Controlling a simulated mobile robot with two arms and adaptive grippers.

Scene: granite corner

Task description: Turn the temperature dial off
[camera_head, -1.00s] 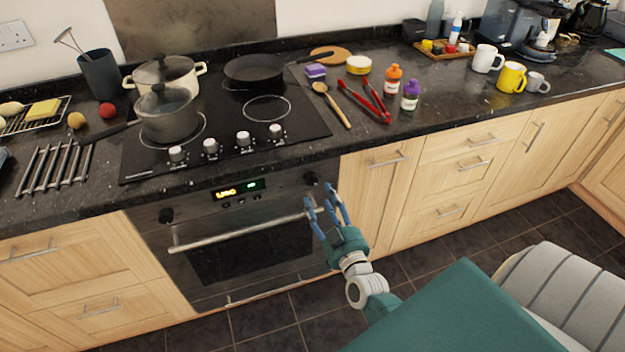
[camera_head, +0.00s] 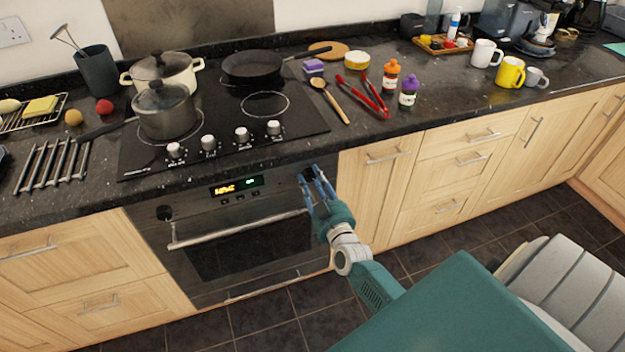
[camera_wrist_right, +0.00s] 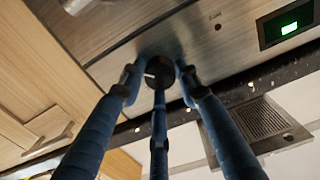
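The temperature dial (camera_wrist_right: 160,72) is a round dark knob with a white mark, on the right side of the oven's front panel. My right gripper (camera_head: 310,175) is at this dial and partly hides it in the head view. In the right wrist view, the blue fingers of the right gripper (camera_wrist_right: 158,80) are spread around the dial, with small gaps visible at the sides. I cannot tell whether the lower finger touches it. The oven display (camera_head: 236,186) is lit. My left gripper is not in view.
The oven handle (camera_head: 240,231) runs across the door below the panel. Another dark knob (camera_head: 164,212) is at the panel's left end. The black worktop (camera_head: 290,152) overhangs above, with hob knobs (camera_head: 242,134) and pots.

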